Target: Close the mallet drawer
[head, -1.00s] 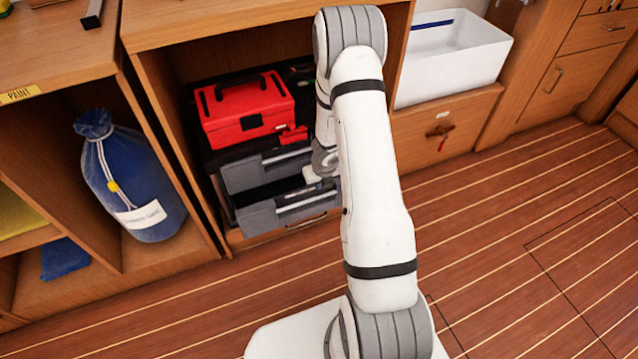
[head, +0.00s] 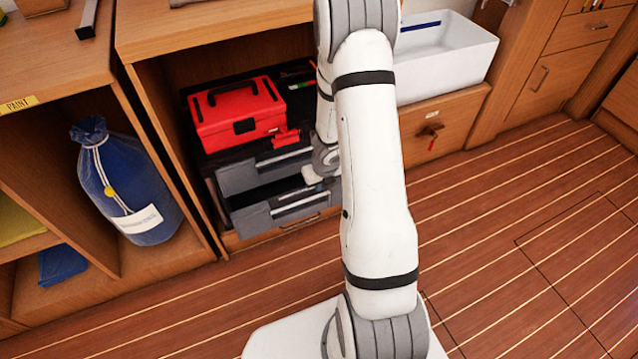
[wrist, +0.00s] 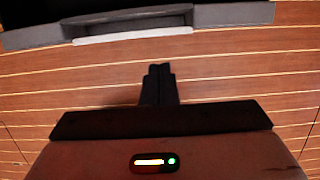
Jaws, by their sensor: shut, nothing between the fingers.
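A grey drawer unit stands in the wooden cabinet. Its lower drawer (head: 284,210) is pulled out, with a dark open interior showing above its grey front; I cannot tell what lies in it. The upper grey drawer (head: 255,174) sits further back. I cannot read which one is the mallet drawer. In the wrist view, a grey drawer front (wrist: 228,14) with a pale handle strip crosses the top edge. My gripper (wrist: 160,70) is shut and empty, its fingertips a little short of that front in the picture. In the head view my arm hides the unit's right side.
A red toolbox (head: 237,113) sits on top of the drawer unit. A blue bag (head: 128,185) stands in the compartment to the left. A white bin (head: 445,55) is on the right, above a wooden drawer. The plank floor in front is clear.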

